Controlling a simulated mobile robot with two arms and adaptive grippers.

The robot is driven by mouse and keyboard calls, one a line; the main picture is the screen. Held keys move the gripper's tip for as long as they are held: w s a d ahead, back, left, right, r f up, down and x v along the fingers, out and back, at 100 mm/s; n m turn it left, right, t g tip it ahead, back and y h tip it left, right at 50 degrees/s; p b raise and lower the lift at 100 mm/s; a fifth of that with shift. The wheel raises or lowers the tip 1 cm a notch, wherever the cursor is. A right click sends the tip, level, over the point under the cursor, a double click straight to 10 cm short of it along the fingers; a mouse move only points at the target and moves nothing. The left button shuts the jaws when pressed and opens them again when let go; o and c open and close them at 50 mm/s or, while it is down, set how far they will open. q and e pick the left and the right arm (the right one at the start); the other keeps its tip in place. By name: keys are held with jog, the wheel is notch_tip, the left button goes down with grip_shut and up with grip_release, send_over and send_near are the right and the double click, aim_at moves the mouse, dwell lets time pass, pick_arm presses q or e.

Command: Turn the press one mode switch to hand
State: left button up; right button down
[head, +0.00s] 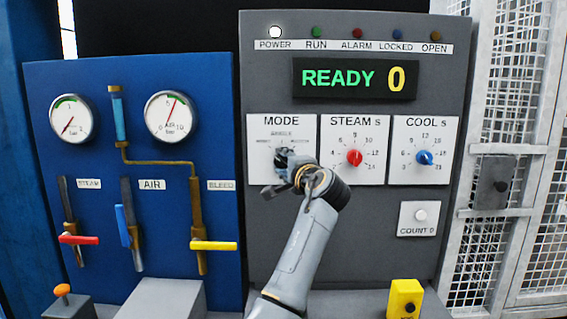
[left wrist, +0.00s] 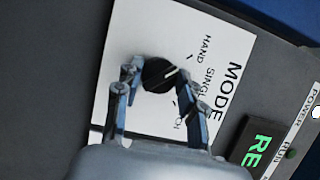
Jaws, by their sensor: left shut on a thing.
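The press one mode switch is a round black knob (left wrist: 160,75) on a white MODE plate (head: 260,130), which also shows turned sideways in the left wrist view (left wrist: 112,65). Its white pointer line leans to the HAND side, roughly toward the HAND tick. SINGLE is readable, and the third label is partly covered by a finger. My left gripper (left wrist: 158,88) is shut on the knob, one finger on each side. In the head view the left gripper (head: 283,165) hides most of the knob. My right gripper is not in view.
The STEAM knob (head: 354,157) and COOL knob (head: 424,157) sit to the right. The display (head: 355,78) reads READY 0, and the power lamp (head: 275,32) is lit white. A blue panel (head: 140,80) with gauges and valve levers is at left; a mesh fence (head: 515,90) is at right.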

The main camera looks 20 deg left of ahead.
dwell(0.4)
pick_arm(q)
jog(key=o, duration=1.2)
jog(key=v, duration=0.7)
jog(key=shift+s+d, duration=0.15)
